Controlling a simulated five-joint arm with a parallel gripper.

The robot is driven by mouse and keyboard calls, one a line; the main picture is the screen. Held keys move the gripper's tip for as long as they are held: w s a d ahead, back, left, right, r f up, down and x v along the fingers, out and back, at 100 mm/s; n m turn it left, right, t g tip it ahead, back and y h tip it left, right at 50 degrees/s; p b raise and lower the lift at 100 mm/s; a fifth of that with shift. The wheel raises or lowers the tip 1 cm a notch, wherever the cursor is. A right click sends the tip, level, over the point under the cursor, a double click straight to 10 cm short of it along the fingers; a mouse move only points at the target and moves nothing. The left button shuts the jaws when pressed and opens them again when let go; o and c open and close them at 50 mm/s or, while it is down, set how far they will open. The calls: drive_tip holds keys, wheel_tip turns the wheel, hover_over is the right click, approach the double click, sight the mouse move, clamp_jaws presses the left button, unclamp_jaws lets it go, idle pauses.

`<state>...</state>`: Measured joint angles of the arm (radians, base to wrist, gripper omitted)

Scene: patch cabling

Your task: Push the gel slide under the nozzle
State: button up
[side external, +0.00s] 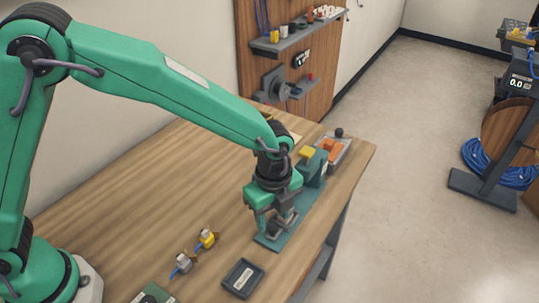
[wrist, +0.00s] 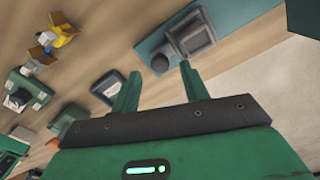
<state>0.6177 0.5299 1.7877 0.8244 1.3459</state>
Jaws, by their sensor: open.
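A dark grey gel slide (side external: 285,221) sits on a teal base plate (side external: 267,242) near the table's right edge. In the wrist view the slide (wrist: 196,36) has a square frame and a round dark knob (wrist: 160,63) on its near side. My gripper (side external: 268,226) is low over the plate, partly hiding the slide. In the wrist view its fingers (wrist: 160,72) are apart, with the knob just beyond and between the tips; contact cannot be told. A teal block with a yellow top (side external: 313,168) stands at the plate's far end. The nozzle itself is not clearly visible.
A dark labelled tray (side external: 243,278) lies in front of the plate. A yellow connector (side external: 207,238) and a grey connector (side external: 183,262) stand to the left. A grey tray with an orange item (side external: 333,150) is behind the block. The table's middle left is clear.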

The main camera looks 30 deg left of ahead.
drive_tip(key=shift+f, duration=1.35)
clamp_jaws()
